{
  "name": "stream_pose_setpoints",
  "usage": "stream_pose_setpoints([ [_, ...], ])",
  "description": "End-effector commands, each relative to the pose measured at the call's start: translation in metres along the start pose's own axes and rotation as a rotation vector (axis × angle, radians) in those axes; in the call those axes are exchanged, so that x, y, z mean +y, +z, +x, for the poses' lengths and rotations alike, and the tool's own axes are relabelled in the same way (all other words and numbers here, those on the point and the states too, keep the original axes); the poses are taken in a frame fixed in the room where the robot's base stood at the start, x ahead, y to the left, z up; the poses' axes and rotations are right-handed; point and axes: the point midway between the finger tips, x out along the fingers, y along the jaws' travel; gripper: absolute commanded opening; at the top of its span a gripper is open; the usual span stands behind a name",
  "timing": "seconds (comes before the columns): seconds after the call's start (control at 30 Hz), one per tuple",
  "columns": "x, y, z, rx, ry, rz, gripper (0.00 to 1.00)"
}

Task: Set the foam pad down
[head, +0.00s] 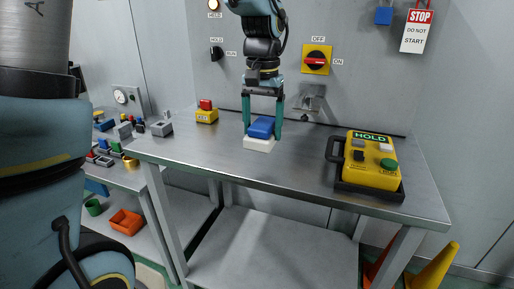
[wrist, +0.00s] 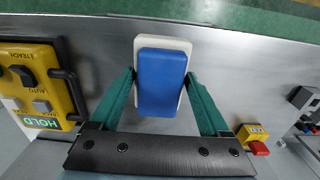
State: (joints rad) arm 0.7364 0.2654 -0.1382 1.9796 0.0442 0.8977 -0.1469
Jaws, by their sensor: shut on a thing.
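The foam pad (head: 261,127) is a blue block between the two teal fingers of my gripper (head: 262,135). My gripper is shut on it from both sides and points down over the metal table. A white slab (head: 259,145) lies directly under the blue block, at table level. In the wrist view, the blue pad (wrist: 161,82) covers most of the white slab (wrist: 163,42), whose edges show at the top and side. I cannot tell whether the blue and white parts are joined or only touching.
A yellow HOLD control box (head: 371,165) in a black tray stands on the table at right. A small yellow box with a red button (head: 206,113) and a grey block (head: 162,128) stand at left. The metal table (head: 300,165) is clear between pad and control box.

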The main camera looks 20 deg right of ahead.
Motion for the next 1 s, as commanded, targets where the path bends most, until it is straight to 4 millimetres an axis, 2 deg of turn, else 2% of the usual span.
stream_pose_setpoints([
  [0.1,0.0,0.001,0.022,-0.005,-0.001,-0.001,0.26],
  [0.5,-0.001,0.001,0.069,-0.004,-0.002,-0.001,0.26],
  [0.57,-0.001,0.001,0.074,-0.003,-0.002,-0.001,0.27],
  [0.6,-0.001,0.001,0.076,-0.002,-0.002,-0.001,0.18],
  [0.77,-0.001,0.001,0.077,-0.001,-0.002,-0.001,0.18],
  [0.8,-0.001,0.001,0.078,-0.002,-0.002,-0.001,0.81],
  [0.97,-0.001,0.001,0.077,-0.001,-0.002,-0.001,0.99],
  [1.0,-0.001,0.001,0.077,-0.001,-0.002,-0.001,1.0],
])
